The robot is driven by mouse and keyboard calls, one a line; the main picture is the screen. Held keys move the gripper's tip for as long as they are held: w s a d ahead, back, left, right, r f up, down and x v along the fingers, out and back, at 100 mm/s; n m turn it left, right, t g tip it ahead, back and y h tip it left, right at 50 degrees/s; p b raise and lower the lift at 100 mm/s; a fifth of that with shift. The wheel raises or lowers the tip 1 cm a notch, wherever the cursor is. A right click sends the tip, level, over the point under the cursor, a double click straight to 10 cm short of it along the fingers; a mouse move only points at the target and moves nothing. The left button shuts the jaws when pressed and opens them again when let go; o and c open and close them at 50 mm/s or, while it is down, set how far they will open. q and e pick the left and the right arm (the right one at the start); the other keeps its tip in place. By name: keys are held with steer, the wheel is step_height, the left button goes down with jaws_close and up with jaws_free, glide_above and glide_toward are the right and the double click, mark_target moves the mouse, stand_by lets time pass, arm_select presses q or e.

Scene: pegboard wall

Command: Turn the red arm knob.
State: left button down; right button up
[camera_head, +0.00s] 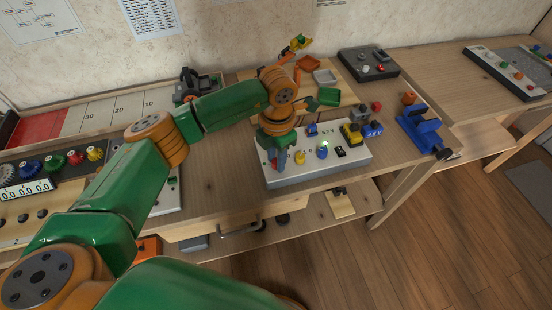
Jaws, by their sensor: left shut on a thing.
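My left gripper (276,160) points down at the left end of a white control panel (310,175) on the bench. It is shut, with its fingertips low at the panel's top face. A bit of red shows at the fingers; it looks like the red arm knob, but the fingers and wrist hide most of it, so its angle cannot be told. To the right on the panel are a yellow knob (300,158), a blue knob (322,152) and a black switch (341,152). My right gripper is not in view.
A blue vise (424,130) stands right of the panel. Small trays, including a green one (328,96), lie behind it. A dark box (368,64) sits at the back.

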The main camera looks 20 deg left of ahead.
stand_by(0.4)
arm_select(q)
steer(key=c, duration=0.6)
jaws_free()
steer(key=shift+w, duration=0.1)
step_height(320, 180, up, 7)
steer(key=shift+d+r+b, duration=0.1)
steer(key=shift+b, duration=0.45)
